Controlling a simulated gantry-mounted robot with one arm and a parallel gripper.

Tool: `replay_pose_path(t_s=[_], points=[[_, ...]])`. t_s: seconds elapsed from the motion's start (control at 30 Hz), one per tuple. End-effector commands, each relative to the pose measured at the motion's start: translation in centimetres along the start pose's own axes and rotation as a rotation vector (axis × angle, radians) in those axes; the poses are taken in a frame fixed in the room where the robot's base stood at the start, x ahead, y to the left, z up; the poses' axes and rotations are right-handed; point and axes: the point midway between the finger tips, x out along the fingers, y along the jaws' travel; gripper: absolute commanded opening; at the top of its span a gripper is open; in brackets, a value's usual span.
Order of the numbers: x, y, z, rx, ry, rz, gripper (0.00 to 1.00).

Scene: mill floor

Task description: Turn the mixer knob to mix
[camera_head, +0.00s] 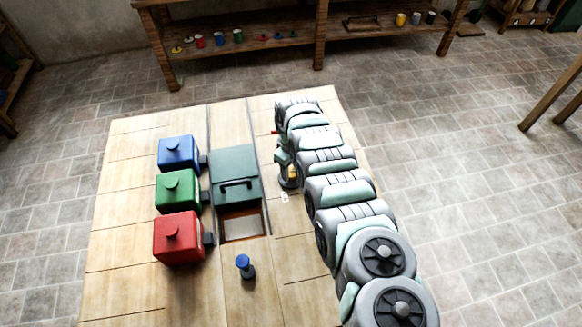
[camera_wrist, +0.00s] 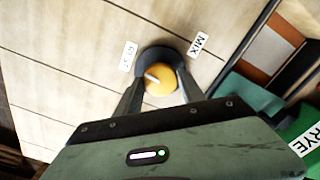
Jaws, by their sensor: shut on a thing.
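The mixer knob (camera_wrist: 163,80) is a round yellow knob on a dark round base (camera_wrist: 146,60) in the wrist view. A white pointer mark on it runs towards its left side, on the side of the left label. The MIX label (camera_wrist: 199,44) lies on the right of the knob. A second white label (camera_wrist: 128,56) lies on the left, and its text is hard to read. My gripper (camera_wrist: 160,82) is shut on the knob, one finger on each side. In the head view, a bit of the yellow knob (camera_head: 294,173) shows beside my gripper; my arm hides much around it.
On the wooden table (camera_head: 120,215) stand blue (camera_head: 180,155), green (camera_head: 178,193) and red (camera_head: 178,240) boxes. A dark green lidded box (camera_head: 235,165) with a handle is beside an open recess (camera_head: 241,227). A small blue-topped piece (camera_head: 244,266) stands in front. The left table edge is bare.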

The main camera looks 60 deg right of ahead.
Motion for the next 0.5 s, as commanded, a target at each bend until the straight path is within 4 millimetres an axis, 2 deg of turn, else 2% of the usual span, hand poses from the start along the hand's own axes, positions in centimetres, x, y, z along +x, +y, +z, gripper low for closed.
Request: replay_pose_path(t_s=[0.2,0.5], points=[[-0.03,-0.09,0.01,0.155,-0.001,0.000,0.06],[0.05,-0.04,0.01,0.236,0.000,0.001,0.06]])
